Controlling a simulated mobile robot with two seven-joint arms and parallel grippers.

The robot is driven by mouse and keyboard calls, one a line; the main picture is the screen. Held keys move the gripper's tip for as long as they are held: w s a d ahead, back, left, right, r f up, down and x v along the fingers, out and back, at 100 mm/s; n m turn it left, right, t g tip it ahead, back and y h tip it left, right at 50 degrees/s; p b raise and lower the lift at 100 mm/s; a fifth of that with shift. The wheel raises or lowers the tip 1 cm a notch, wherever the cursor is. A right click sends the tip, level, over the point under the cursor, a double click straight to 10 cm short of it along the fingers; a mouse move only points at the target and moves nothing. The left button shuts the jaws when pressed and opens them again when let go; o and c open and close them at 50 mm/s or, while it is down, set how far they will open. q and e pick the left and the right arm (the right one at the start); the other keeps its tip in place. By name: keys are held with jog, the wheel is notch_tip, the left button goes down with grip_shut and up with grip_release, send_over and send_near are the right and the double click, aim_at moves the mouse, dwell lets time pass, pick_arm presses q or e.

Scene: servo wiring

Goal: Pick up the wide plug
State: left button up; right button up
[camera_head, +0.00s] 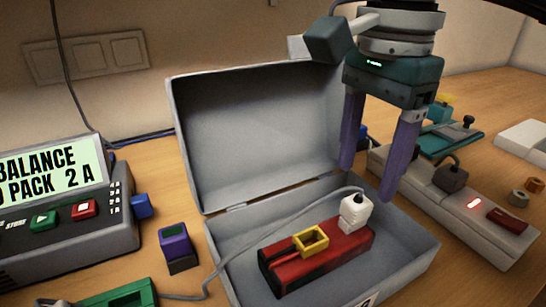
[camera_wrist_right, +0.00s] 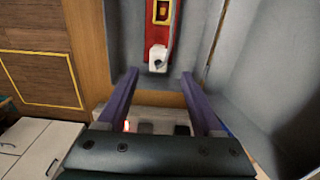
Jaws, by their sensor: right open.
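A white block-shaped plug (camera_head: 357,211) on a grey cable, which appears to be the wide plug, sits at the right end of a red battery pack (camera_head: 340,248) inside the open grey case. The plug also shows in the right wrist view (camera_wrist_right: 157,60), just beyond the fingertips and roughly between them. My right gripper (camera_head: 367,183) is open and empty, with its two purple fingers pointing down above the plug and apart from it. My left gripper is not in view.
The grey case (camera_head: 420,255) has its lid (camera_head: 255,135) raised at the back, behind my right gripper. A grey power strip (camera_head: 455,205) with a dark plug (camera_head: 450,178) stands to the right. A charger (camera_head: 60,215) and a purple block (camera_head: 174,240) stand left.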

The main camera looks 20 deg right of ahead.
aim_at(358, 200)
jog(key=f, duration=0.4)
jog(key=shift+s+a+f+p, duration=0.25)
jog(key=shift+s+f+p, duration=0.05)
jog(key=shift+p, duration=0.05)
jog(key=shift+w+f, duration=0.1)
jog(key=shift+f, duration=0.4)
grip_shut()
